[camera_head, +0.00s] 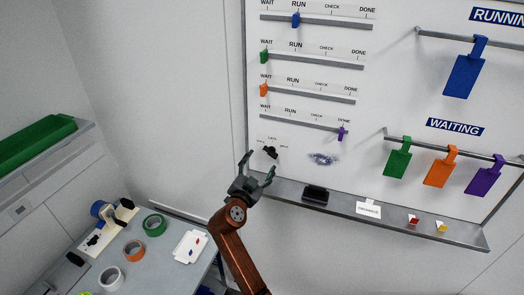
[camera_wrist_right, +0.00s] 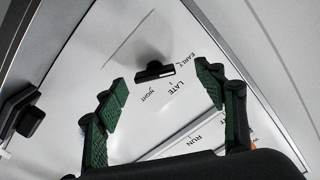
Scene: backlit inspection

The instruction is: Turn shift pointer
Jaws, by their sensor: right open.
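The shift pointer (camera_head: 270,152) is a small black handle on the white board, under the lowest slider rail, with small lettering above it. In the right wrist view the pointer (camera_wrist_right: 155,73) is a black bar on a round stem, near the words EARLY, LATE and NIGHT. I cannot tell for sure which word it points at. My right gripper (camera_head: 262,165) is open and empty, just below the pointer in the head view. In the wrist view its fingers (camera_wrist_right: 162,82) spread to either side of the pointer, apparently without touching it. My left gripper is not in view.
Slider rails (camera_head: 318,22) with coloured markers run above the pointer. A ledge (camera_head: 345,208) along the board's bottom holds a black eraser (camera_head: 315,194) and small items. Coloured tags (camera_head: 398,158) hang at the right. A side table (camera_head: 150,262) with tape rolls stands lower left.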

